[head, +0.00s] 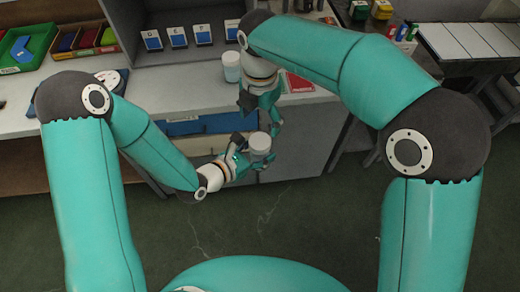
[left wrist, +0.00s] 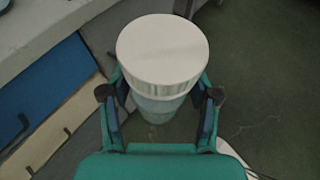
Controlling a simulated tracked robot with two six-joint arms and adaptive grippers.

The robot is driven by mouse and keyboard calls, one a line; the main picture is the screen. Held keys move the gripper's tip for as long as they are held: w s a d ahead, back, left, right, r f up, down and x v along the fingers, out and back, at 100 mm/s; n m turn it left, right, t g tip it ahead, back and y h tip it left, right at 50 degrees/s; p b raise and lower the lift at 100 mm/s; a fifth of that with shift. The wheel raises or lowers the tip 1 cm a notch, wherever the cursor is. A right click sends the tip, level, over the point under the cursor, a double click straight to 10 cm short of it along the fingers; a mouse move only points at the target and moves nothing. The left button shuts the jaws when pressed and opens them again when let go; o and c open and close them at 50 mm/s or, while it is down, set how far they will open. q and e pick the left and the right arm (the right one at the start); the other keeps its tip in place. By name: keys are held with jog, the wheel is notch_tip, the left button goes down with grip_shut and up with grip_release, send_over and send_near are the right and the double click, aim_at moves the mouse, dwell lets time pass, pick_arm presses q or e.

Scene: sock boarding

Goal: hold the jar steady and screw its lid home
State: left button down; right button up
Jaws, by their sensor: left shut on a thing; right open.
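The jar (left wrist: 160,106) has a pale, glassy blue-green body. Its white ribbed lid (left wrist: 162,50) sits on top, and I cannot tell how tightly. In the left wrist view my left gripper (left wrist: 160,95) is shut on the jar's body, one finger on each side. In the head view this gripper (head: 256,158) holds the jar off the counter, in front of the drawers, with the lid (head: 260,142) facing up. My right gripper (head: 261,118) is open and empty just above the lid, pointing down. It does not show in the left wrist view.
A second pale jar (head: 231,66) stands on the counter (head: 190,92) by the grey shelf box with several blue-and-white cards. Green and brown trays (head: 28,45) lie at the far left. A red booklet (head: 300,83) lies near the counter's right end. Open floor lies in front.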

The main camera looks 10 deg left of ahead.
aim_at(260, 141)
jog(key=shift+f, duration=4)
